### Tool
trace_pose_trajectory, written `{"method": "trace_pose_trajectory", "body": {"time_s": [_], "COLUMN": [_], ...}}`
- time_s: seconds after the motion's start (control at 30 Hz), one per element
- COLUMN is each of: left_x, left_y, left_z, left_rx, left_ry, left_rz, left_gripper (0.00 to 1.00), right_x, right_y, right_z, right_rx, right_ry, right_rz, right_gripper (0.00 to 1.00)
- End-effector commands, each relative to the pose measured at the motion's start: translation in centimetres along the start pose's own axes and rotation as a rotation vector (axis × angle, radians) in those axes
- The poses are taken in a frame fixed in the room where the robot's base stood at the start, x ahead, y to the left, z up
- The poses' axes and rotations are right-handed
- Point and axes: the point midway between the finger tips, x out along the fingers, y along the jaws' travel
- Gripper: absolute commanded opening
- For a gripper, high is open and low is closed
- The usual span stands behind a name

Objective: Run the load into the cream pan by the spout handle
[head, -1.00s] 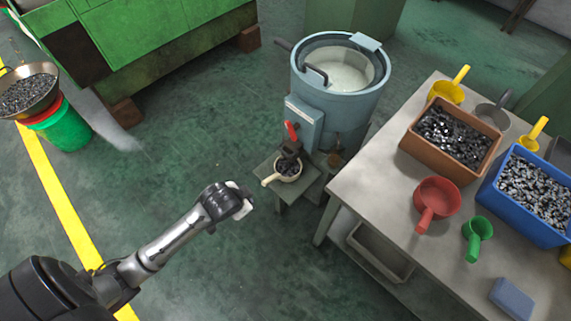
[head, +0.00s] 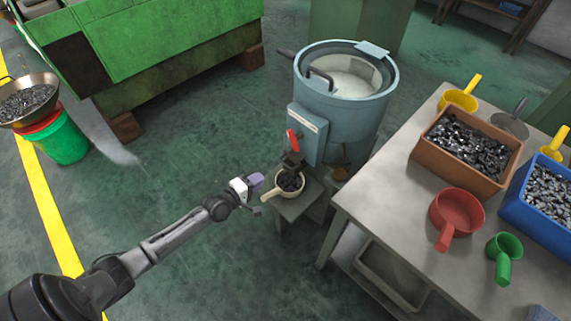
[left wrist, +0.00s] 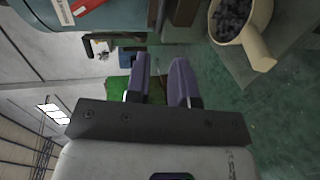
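The cream pan (head: 283,191) sits on a small grey stand below the dark spout (head: 292,160), with dark metal pieces in it. Its handle points toward the lower left. The red spout handle (head: 293,139) stands on the front of the blue-grey drum (head: 345,105). My left gripper (head: 256,187) is just left of the pan, apart from it and lower left of the red handle. In the left wrist view its two purple fingers (left wrist: 160,80) stand apart with nothing between them. The pan (left wrist: 256,40) and part of the red handle (left wrist: 86,6) show there too. My right gripper is not in view.
The grey bench (head: 385,205) at right bears a brown bin (head: 425,155), a blue bin (head: 525,210) and red, green and yellow scoops. A green machine (head: 170,50) stands at the back left. A green bucket (head: 65,147) stands at far left. Open floor lies left of the stand.

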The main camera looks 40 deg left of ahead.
Motion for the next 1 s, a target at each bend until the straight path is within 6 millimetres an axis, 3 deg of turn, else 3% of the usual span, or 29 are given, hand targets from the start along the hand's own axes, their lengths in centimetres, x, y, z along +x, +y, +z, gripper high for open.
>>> {"method": "trace_pose_trajectory", "body": {"time_s": [0.17, 0.7, 1.0], "left_x": [1.3, 10.8, 13.4], "left_y": [-0.2, -0.4, -0.2], "left_z": [0.0, 0.1, 0.1], "left_rx": [-0.032, -0.029, -0.029], "left_ry": [-0.001, -0.002, -0.003], "left_rz": [-0.001, -0.002, -0.003], "left_gripper": [0.22, 0.22, 0.22], "right_x": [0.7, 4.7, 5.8], "right_y": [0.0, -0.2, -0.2], "right_z": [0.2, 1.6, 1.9], "right_rx": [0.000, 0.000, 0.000], "right_ry": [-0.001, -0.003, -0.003], "right_rz": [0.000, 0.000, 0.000], "right_gripper": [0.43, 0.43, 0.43]}}
